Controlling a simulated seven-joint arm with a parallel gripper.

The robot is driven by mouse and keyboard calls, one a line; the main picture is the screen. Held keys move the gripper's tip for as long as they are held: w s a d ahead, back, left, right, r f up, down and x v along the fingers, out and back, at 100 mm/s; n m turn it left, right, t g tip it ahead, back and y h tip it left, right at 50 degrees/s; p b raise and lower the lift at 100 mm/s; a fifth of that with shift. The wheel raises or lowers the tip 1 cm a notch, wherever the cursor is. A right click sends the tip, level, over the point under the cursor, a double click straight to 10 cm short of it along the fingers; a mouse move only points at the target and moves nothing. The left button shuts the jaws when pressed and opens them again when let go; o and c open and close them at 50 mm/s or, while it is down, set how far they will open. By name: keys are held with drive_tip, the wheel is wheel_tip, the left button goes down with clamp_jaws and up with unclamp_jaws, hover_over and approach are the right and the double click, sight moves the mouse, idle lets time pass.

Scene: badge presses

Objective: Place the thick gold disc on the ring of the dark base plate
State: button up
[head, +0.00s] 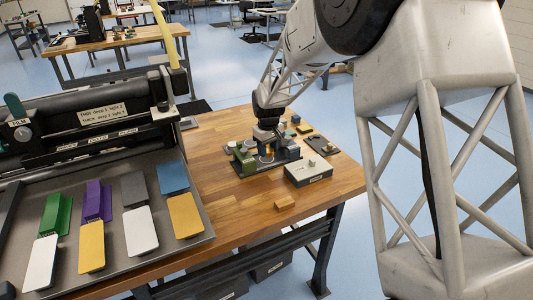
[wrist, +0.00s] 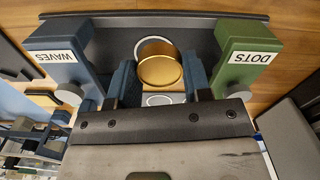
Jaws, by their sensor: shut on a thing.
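The thick gold disc (wrist: 160,70) sits between the two fingers of my gripper (wrist: 160,82) in the wrist view, and the gripper is shut on it. In the head view, my gripper (head: 267,145) is low over the dark base plate (head: 258,169), between the green and blue blocks. The base plate (wrist: 110,28) spans the background of the wrist view. A pale ring outline (wrist: 158,99) shows beside the disc, partly covered by it and the gripper. A silvery round rim (wrist: 150,44) shows on the disc's other side. I cannot tell whether the disc touches the plate.
A blue block labelled WAVES (wrist: 55,55) and a green block labelled DOTS (wrist: 248,55) flank my gripper closely. A tray with coloured pieces (head: 200,245) is left. The wooden tabletop (head: 225,205) is clear in front.

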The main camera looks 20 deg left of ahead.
sight(267, 159)
drive_tip(key=shift+w+a+f, duration=0.1)
drive_tip(key=shift+w+a, duration=0.2)
drive_tip(key=shift+w, duration=0.25)
drive_tip(key=shift+w+a, duration=0.3)
drive_tip(key=shift+w, duration=0.25)
drive_tip(key=shift+f, duration=1.8)
drive_tip(key=shift+f, duration=0.15)
drive_tip(key=o, duration=0.9)
drive_tip(key=shift+o, duration=0.2)
wheel_tip(267, 159, up, 12)
